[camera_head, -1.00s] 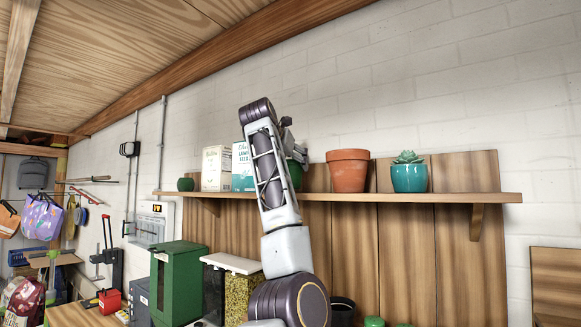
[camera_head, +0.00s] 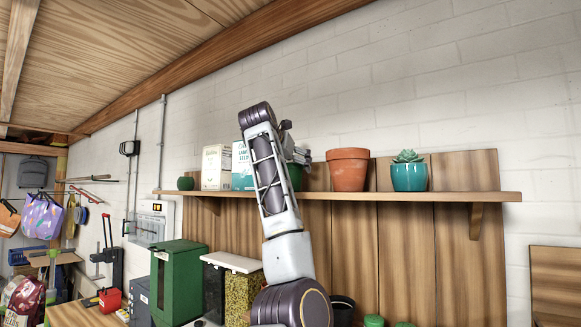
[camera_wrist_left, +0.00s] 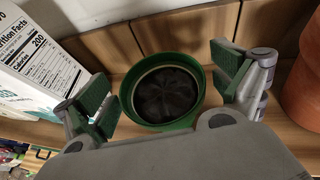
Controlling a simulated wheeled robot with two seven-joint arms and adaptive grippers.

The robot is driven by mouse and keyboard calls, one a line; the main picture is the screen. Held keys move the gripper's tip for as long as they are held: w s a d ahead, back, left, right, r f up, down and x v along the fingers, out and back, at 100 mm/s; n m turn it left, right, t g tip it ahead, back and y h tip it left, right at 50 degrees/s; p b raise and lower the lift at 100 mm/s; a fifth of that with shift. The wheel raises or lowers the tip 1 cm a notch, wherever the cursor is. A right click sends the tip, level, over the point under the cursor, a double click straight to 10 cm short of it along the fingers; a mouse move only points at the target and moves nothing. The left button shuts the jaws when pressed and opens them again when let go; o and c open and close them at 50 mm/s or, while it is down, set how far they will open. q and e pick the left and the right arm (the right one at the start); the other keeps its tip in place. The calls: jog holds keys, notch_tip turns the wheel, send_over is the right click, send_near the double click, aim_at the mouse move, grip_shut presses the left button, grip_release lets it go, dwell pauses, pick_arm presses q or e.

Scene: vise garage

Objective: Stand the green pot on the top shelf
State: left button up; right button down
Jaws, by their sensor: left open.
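The green pot (camera_head: 295,176) is on the wooden top shelf (camera_head: 360,196), mostly hidden behind my left arm in the head view. In the left wrist view the pot (camera_wrist_left: 191,122) appears upright, seen from above with its round rim and dark inside. My left gripper (camera_wrist_left: 163,92) is open, with one green-padded finger on each side of the pot and visible gaps to the rim. In the head view my left gripper (camera_head: 299,155) shows only in part, at the shelf behind the arm. My right gripper is not in view.
A terracotta pot (camera_head: 348,171) and a teal pot with a succulent (camera_head: 409,176) stand to the right on the shelf. A white box (camera_head: 216,168), a teal-and-white carton (camera_head: 243,167) and a small round green plant (camera_head: 185,184) stand to the left. The wall is behind.

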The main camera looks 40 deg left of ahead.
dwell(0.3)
pick_arm(q)
jog(key=shift+r, duration=0.15)
jog(key=b+v, duration=0.3)
jog(key=v, duration=0.9)
dwell(0.4)
jog(key=shift+s, duration=0.1)
dwell(0.4)
